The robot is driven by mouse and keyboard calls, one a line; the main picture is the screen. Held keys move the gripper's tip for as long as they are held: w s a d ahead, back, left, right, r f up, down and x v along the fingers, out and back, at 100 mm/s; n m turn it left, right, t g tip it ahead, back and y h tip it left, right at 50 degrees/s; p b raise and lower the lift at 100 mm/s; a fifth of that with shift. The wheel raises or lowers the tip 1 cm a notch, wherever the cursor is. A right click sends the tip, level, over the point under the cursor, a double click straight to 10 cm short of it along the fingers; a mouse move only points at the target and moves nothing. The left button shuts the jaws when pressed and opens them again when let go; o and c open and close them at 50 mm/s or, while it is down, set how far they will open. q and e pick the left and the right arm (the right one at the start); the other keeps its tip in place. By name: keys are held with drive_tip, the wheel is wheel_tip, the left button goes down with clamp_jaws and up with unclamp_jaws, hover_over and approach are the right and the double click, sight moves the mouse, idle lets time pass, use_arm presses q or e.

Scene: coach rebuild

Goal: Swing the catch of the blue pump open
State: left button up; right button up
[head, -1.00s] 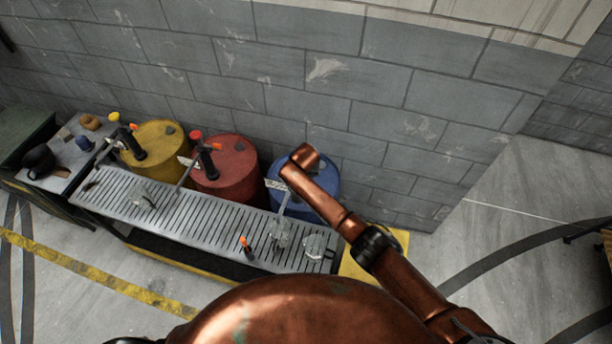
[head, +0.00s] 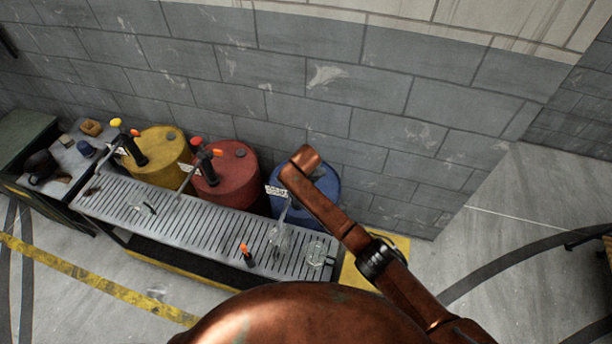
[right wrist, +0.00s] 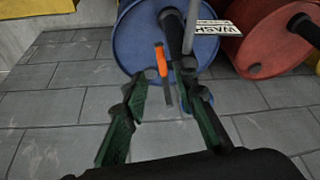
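The blue drum (head: 323,190) stands at the right end of the drum row, partly covered by my right arm in the head view. My right gripper (right wrist: 165,88) is open, fingers on either side. It is hidden in the head view. My left gripper is out of view.
A red drum (head: 225,180) and a yellow drum (head: 160,150) stand to the left. A slatted bench (head: 190,222) in front holds glass jugs (head: 317,252) and an orange-topped black object (head: 248,256). A block wall (head: 300,110) is close behind.

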drive_tip(key=v, duration=0.7)
